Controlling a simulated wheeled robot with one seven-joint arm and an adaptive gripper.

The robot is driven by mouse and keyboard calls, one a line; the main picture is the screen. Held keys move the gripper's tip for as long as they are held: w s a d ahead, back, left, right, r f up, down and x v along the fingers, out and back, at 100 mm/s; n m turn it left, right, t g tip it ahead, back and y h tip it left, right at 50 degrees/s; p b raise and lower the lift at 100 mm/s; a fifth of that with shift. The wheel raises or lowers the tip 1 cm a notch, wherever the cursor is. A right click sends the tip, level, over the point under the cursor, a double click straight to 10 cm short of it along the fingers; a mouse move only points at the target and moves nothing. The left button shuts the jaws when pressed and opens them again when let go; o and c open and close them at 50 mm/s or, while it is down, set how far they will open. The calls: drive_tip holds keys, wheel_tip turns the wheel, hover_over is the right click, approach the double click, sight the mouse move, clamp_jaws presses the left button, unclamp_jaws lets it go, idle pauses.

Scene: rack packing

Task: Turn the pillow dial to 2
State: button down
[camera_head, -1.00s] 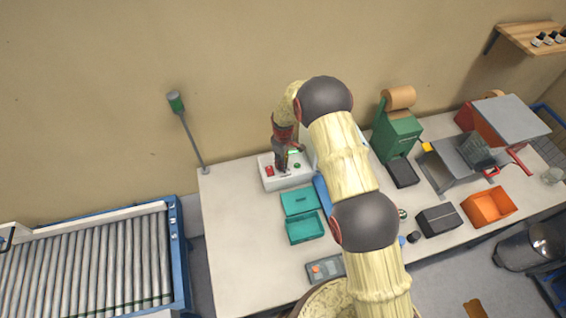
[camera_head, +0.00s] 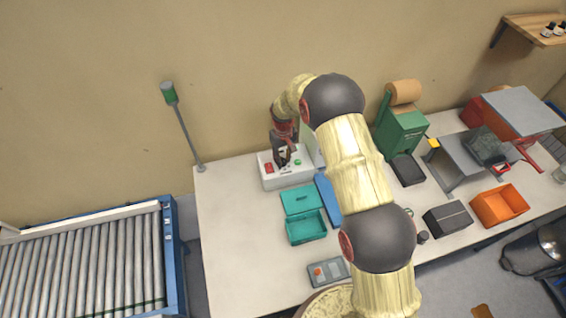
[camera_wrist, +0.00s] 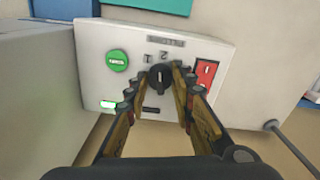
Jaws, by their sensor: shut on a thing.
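The pillow dial (camera_wrist: 159,78) is a small black knob on the face of a white control box (camera_head: 273,182). My gripper (camera_wrist: 158,76) is shut on the dial, one finger on each side. In the head view my gripper (camera_head: 283,161) is over the box, and the dial is hidden.
On the panel, a green button (camera_wrist: 117,60) and a red switch (camera_wrist: 206,73) flank the dial. A teal open box (camera_head: 306,228) stands in front of the control box. A green lamp post (camera_head: 184,125) stands left. A green dispenser (camera_head: 399,133) is to the right.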

sight(283, 159)
drive_tip(key=shift+m+b, duration=0.65)
drive_tip(key=shift+m, duration=0.45)
drive_tip(key=c, duration=1.5)
unclamp_jaws()
drive_tip(key=shift+r, duration=0.1)
wheel_tip(283, 159, up, 12)
